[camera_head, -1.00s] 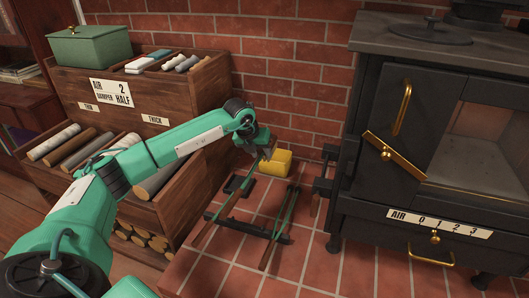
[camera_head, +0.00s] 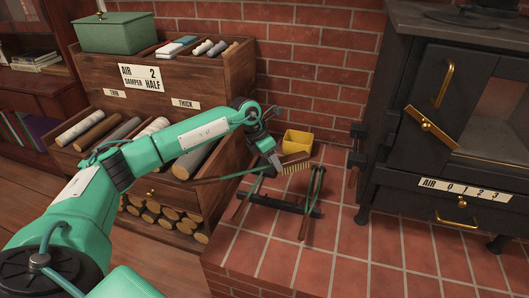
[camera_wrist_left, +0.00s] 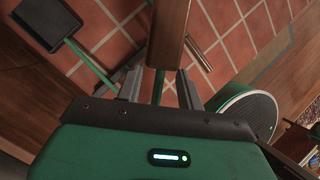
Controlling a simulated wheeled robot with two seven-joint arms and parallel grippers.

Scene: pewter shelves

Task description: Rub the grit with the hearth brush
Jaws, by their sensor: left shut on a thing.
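My left gripper (camera_head: 273,160) is shut on the hearth brush and holds it above the rack on the brick hearth. The brush has a wooden back and pale yellow bristles (camera_head: 296,169), which show to the right of the fingers and point down. A thin brown handle reaches left from the gripper. I cannot make out any grit in either view. My right gripper is not in view.
A yellow bucket (camera_head: 298,141) stands behind the brush by the brick wall. The black rack (camera_head: 270,202) holds long tools below. The stove (camera_head: 455,120) is at the right, the wooden log shelves (camera_head: 225,75) at the left. The front right hearth tiles (camera_head: 375,255) are clear.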

